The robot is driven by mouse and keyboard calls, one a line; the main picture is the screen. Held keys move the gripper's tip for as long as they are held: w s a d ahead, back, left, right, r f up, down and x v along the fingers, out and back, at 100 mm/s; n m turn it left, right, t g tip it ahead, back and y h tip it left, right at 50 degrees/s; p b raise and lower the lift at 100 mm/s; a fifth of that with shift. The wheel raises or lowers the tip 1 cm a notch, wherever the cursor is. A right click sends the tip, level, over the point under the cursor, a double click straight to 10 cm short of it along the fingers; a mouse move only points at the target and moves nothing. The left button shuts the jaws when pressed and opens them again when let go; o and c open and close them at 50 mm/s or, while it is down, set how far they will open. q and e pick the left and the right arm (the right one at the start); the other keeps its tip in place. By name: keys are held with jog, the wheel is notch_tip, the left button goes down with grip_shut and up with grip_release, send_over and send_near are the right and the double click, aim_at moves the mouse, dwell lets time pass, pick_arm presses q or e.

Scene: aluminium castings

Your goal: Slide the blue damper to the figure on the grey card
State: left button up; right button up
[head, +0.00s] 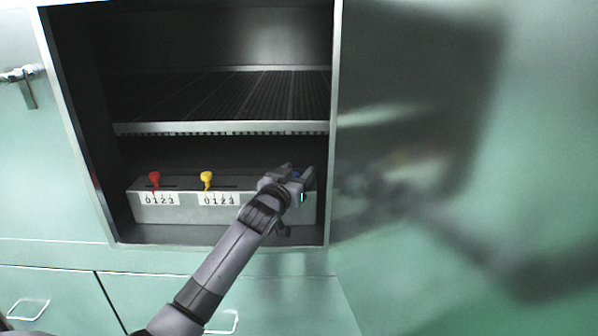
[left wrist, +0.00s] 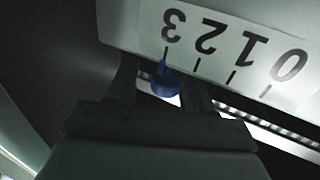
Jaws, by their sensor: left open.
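The blue damper (left wrist: 165,82) has a round knob with a pointer. In the left wrist view its pointer is at the tick by the 3 of an upside-down white scale (left wrist: 235,45) marked 0 to 3. My left gripper (head: 297,173) is at the right end of the grey control box and hides most of the blue damper (head: 295,175) and its scale. In the left wrist view the open fingers (left wrist: 162,88) stand on either side of the knob, with gaps visible. I see no grey card. My right gripper is not in view.
A red damper (head: 154,178) and a yellow damper (head: 206,178) stand on the same box (head: 180,213), each above its own scale. A wire shelf (head: 220,127) lies above. The cabinet's right wall edge (head: 332,190) is close to my left gripper.

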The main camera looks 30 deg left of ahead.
pick_arm(q)
jog(key=shift+s+d, duration=0.15)
jog(key=shift+s, duration=0.8)
jog(key=shift+s+d, duration=0.2)
jog(key=shift+s, duration=0.75)
jog(key=shift+s+d, duration=0.15)
jog(key=shift+s, duration=0.8)
